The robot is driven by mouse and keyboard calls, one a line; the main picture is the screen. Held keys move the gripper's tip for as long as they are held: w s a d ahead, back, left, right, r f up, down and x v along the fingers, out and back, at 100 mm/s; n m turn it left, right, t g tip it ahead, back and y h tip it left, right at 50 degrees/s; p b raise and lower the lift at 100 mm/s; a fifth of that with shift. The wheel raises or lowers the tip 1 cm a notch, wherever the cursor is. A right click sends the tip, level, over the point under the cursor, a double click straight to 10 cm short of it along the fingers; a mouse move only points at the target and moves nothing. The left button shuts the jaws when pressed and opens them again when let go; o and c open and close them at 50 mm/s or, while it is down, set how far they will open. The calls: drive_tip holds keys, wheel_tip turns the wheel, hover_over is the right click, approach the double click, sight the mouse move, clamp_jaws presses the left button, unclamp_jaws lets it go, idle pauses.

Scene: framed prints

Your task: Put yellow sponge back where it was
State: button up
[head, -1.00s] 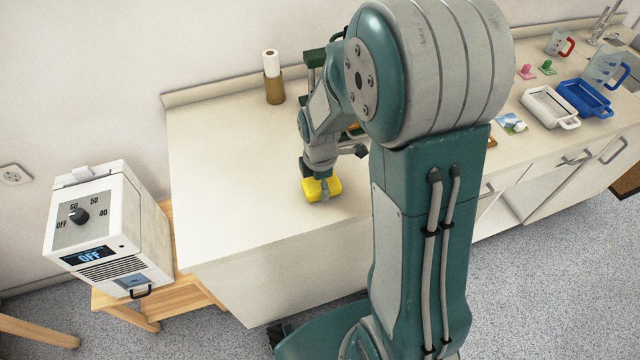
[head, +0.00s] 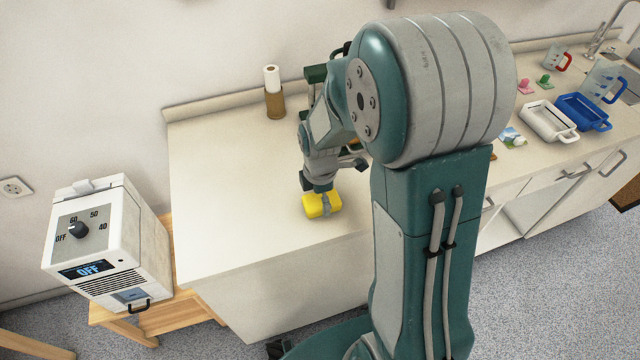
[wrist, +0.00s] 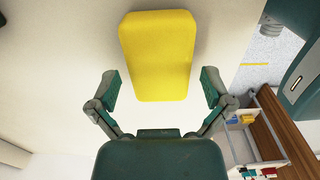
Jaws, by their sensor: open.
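The yellow sponge (head: 316,205) lies on the pale countertop (head: 230,180), near its front edge. In the wrist view the sponge (wrist: 158,55) lies just beyond my fingertips, roughly centred between their lines. In the head view my gripper (head: 322,188) is right at the sponge, and one finger overlaps the sponge's right part. I cannot tell whether they touch.
A paper towel roll on a brown holder (head: 273,92) stands at the back. A white heater-like device (head: 105,240) sits on a wooden stool at left. A white tray (head: 548,121), a blue tray (head: 583,112) and jugs are at right. The left countertop is clear.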

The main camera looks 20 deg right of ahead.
sight(320, 199)
wheel_tip(320, 199, up, 11)
drive_tip(key=s+a+r+m+t, duration=0.1)
drive_tip(key=s+r+m+t, duration=0.1)
drive_tip(key=s+r+m, duration=0.3)
drive_tip(key=s+a+r+m+t, duration=0.1)
drive_tip(key=s+r+m+t, duration=0.2)
drive_tip(key=s+r+m, duration=0.3)
drive_tip(key=shift+s+m+t, duration=0.3)
drive_tip(key=shift+s+m, duration=1.8)
drive_tip(key=shift+m, duration=1.3)
